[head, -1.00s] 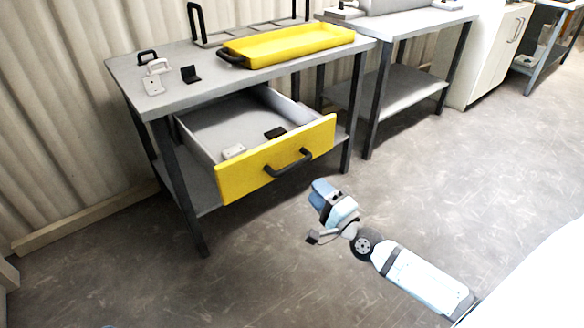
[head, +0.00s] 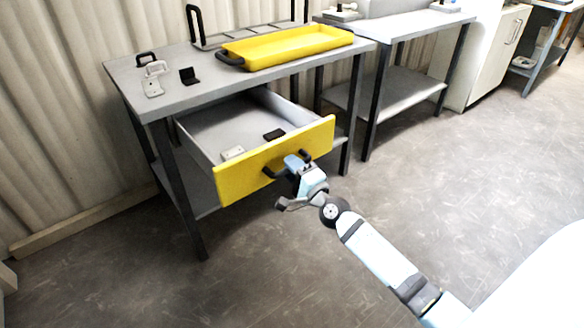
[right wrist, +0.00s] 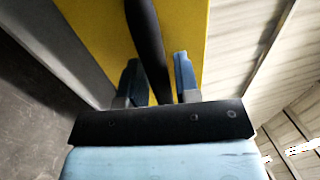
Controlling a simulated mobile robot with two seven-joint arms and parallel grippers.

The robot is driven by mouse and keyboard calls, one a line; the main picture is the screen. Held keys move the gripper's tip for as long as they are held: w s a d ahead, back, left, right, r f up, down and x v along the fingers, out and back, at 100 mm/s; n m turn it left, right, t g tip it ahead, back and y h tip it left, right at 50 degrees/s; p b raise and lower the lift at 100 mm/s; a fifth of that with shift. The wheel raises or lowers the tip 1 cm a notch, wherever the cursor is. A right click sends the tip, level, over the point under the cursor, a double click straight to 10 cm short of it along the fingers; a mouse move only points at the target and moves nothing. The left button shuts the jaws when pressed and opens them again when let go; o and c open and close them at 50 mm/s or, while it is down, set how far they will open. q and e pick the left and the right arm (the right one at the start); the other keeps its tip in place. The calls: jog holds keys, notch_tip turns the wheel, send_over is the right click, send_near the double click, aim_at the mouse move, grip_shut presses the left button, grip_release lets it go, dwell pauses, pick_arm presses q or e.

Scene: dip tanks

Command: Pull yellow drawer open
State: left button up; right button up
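The yellow drawer front (head: 238,182) belongs to a grey drawer under the left table, and the drawer stands well out. Its dark bar handle (head: 269,171) is partly hidden by my right gripper (head: 297,166), which is at the handle's right part. In the right wrist view the handle (right wrist: 148,38) runs between the two blue fingers of my right gripper (right wrist: 158,80), in front of the yellow face (right wrist: 187,22). The fingers stand on either side of the bar, with a narrow gap on the right. My left gripper is out of view.
Inside the drawer lie a white piece (head: 232,153) and a black piece (head: 274,134). A yellow tray (head: 290,46) and small brackets (head: 189,76) sit on the tabletop. A table leg (head: 181,195) stands left of the drawer. The floor (head: 270,270) in front is clear.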

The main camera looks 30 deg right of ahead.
aim_at(279, 158)
grip_shut()
jog(key=x, duration=0.3)
jog(key=f+x, duration=0.1)
jog(key=x, duration=0.1)
jog(key=shift+w, duration=0.35)
jog(key=shift+o, duration=1.7)
grip_release()
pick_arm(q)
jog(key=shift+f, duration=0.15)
pick_arm(e)
jog(key=shift+s, duration=0.1)
pick_arm(q)
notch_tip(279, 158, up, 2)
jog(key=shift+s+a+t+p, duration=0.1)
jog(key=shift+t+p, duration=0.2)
jog(key=shift+p, duration=0.4)
pick_arm(e)
jog(key=a+v, duration=0.1)
jog(key=v, duration=1.2)
jog(key=shift+s+d, duration=0.35)
jog(key=shift+d, duration=0.2)
